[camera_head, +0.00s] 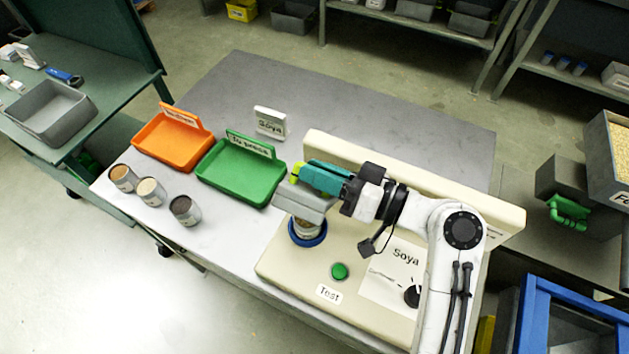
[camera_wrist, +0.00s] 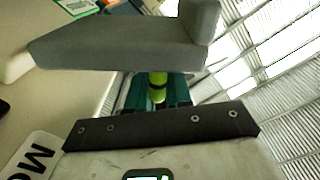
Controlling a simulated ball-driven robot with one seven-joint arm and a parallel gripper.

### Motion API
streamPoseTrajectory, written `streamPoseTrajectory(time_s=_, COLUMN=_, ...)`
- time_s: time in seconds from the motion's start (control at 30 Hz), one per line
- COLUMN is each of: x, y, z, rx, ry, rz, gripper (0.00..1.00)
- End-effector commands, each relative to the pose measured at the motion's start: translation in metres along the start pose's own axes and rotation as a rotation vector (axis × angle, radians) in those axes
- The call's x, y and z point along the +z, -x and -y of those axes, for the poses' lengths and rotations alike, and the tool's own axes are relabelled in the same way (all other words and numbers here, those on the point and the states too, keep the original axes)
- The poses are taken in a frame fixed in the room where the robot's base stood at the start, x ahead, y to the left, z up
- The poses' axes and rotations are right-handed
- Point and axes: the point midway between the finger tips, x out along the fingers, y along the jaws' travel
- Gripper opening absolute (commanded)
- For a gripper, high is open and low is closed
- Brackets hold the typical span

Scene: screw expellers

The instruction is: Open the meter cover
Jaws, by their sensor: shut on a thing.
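The meter (camera_head: 284,262) is a cream bench unit with a raised back panel, a green button, a "Test" label and a dial. Its grey cover (camera_head: 303,203) stands above a blue ring (camera_head: 308,240), with a gap between them. A small can (camera_head: 306,227) shows in that gap, within the ring. My gripper (camera_head: 298,174), teal with yellow-green tips, is at the cover's upper side and shut on it. In the wrist view the grey cover (camera_wrist: 120,45) spans the upper part, in front of my fingers (camera_wrist: 157,85). The exact grip is hidden by the cover.
Left of the meter are a green tray (camera_head: 228,188), an orange tray (camera_head: 160,150) and three small sample cans (camera_head: 150,191). The back of the grey table (camera_head: 370,110) is clear.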

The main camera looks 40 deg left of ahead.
Motion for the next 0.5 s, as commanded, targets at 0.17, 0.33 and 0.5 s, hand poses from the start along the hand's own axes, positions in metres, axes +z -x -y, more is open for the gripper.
streamPoseTrajectory(time_s=0.17, x=-0.0029, y=0.0021, z=-0.0100, rx=0.009, ry=-0.028, rz=0.000, gripper=0.00)
streamPoseTrajectory(time_s=0.33, x=-0.0059, y=0.0021, z=-0.0129, rx=0.009, ry=-0.027, rz=0.001, gripper=0.00)
streamPoseTrajectory(time_s=0.5, x=-0.0064, y=0.0022, z=-0.0141, rx=0.010, ry=-0.029, rz=0.002, gripper=0.00)
